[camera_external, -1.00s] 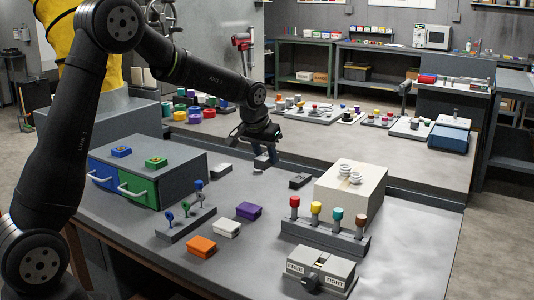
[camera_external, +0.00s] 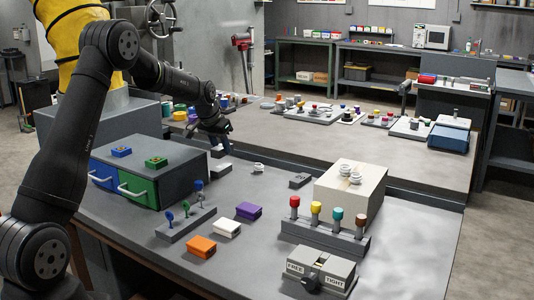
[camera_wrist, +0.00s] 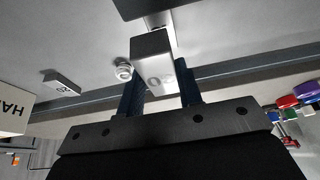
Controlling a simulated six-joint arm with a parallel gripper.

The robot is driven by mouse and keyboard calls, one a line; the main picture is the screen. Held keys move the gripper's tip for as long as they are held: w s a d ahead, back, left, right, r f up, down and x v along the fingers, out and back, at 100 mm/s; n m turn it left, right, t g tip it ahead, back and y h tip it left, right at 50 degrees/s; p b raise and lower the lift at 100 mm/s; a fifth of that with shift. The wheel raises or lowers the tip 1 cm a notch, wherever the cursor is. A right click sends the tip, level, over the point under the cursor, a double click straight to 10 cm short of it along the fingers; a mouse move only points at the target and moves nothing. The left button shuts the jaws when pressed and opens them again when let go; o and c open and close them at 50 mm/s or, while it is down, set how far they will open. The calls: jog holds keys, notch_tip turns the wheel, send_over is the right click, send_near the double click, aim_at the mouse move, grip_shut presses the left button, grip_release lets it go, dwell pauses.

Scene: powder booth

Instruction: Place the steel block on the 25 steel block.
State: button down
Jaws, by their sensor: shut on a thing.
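My gripper (camera_external: 219,135) is shut on a steel block (camera_wrist: 153,62), held between its two dark fingers (camera_wrist: 160,95) in the wrist view. A round mark shows on the held block's near face. In the external view the gripper is above the table, near the back right corner of the drawer cabinet. A light steel block (camera_external: 220,169) lies on the table by that cabinet; the wrist view shows part of it (camera_wrist: 157,20) beyond the held block. Another block (camera_external: 300,180) lies farther right and shows a number in the wrist view (camera_wrist: 62,82). I cannot read which block is marked 25.
The drawer cabinet (camera_external: 155,160) stands left of the lone block. A small white round part (camera_external: 258,168) lies right of it. A white box (camera_external: 350,195), a rack of coloured knobs (camera_external: 325,237) and coloured blocks stand nearer the front.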

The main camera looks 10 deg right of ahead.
aim_at(220, 156)
jog(key=shift+w+a+f, duration=0.2)
jog(key=shift+w+f, duration=0.1)
jog(key=shift+w, duration=0.2)
jog(key=shift+f, duration=1.95)
jog(key=shift+f, duration=0.15)
jog(key=c, duration=1)
grip_release()
jog(key=shift+r, duration=0.2)
jog(key=v, duration=1.2)
jog(key=shift+f, duration=0.1)
